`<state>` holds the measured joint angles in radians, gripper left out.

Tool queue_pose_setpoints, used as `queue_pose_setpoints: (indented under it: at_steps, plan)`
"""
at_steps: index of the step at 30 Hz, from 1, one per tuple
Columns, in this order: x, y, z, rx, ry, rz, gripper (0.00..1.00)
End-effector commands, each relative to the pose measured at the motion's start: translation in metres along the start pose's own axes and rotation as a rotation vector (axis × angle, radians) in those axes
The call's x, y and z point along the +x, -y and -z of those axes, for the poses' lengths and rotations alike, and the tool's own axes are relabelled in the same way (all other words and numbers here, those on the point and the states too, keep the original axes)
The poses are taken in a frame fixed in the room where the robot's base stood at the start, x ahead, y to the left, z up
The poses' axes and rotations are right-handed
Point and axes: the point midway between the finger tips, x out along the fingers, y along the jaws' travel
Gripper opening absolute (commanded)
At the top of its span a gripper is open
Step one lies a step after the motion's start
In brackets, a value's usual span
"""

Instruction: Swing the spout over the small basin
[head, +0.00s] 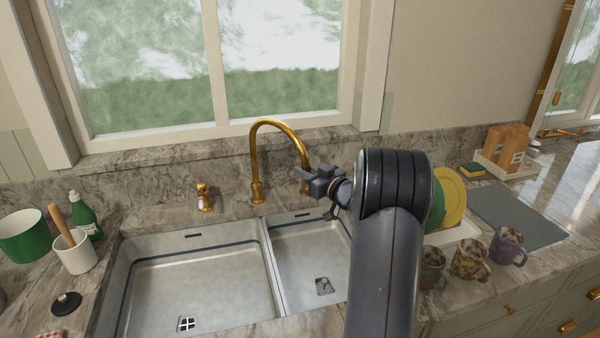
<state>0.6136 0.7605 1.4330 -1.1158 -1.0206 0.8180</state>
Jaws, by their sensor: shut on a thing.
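The gold spout (277,123) rises from its base behind the sink and arches to the right. Its end hangs over the back of the small basin (296,245), the right one of the two; how far forward it reaches is hard to tell. My gripper (304,175) comes in from the right and is shut on the spout near its downturned end. The fingertips are small in the picture, and the contact is partly hidden. My arm covers the right side of the small basin.
The large basin (200,275) lies to the left, past a thin divider. A small gold fitting (205,200) stands behind it. A green bottle (86,216) and white crock (74,252) stand left. Plates (452,195) and several mugs (470,257) stand right of my arm.

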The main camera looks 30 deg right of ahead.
Motion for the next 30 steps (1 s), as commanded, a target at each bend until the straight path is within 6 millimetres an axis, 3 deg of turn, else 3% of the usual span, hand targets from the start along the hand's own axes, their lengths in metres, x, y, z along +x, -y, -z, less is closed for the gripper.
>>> queue_pose_setpoints:
  at_steps: [19, 20, 26, 30]
  plan:
    - [0.0014, -0.0098, 0.0024, -0.001, -0.004, -0.002, 0.00]
    - [0.0014, -0.0098, 0.0024, -0.001, -0.004, -0.002, 0.23]
    - [0.0014, -0.0094, 0.0016, -0.001, -0.002, -0.001, 0.40]
    - [0.0014, -0.0092, 0.0010, 0.000, -0.002, -0.001, 0.41]
